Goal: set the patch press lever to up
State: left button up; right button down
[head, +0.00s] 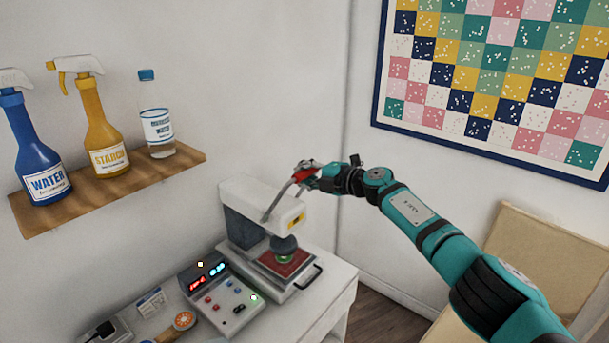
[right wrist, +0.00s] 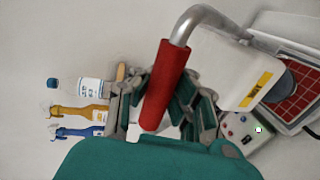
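The patch press (head: 262,215) is a white machine with a round dark head above a red pad (head: 283,262). Its lever (head: 274,203) is a grey metal bar that rises from the side of the press to a red grip at the top. My right gripper (head: 306,174) is at this red grip, coming from the right. In the right wrist view the red grip (right wrist: 165,88) lies between the two fingers, which appear shut on it; the grip partly hides the fingertips. My left gripper is not in view.
A control box (head: 222,290) with red and blue displays stands beside the press. A wooden shelf (head: 130,188) on the left wall holds a blue spray bottle (head: 33,150), a yellow one (head: 98,125) and a clear bottle (head: 157,130). A quilt (head: 490,80) hangs at right.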

jog(key=shift+w+d+r, duration=0.15)
jog(key=shift+w+r, duration=0.05)
jog(key=shift+r, duration=0.3)
jog(key=c, duration=1.7)
grip_release()
jog(key=o, duration=0.6)
jog(key=shift+s+d+r, duration=0.1)
jog(key=shift+s+d, duration=0.2)
jog(key=shift+s, duration=0.1)
jog(key=shift+w+a+f, duration=0.1)
jog(key=shift+a+f, duration=0.1)
jog(key=v, duration=1.2)
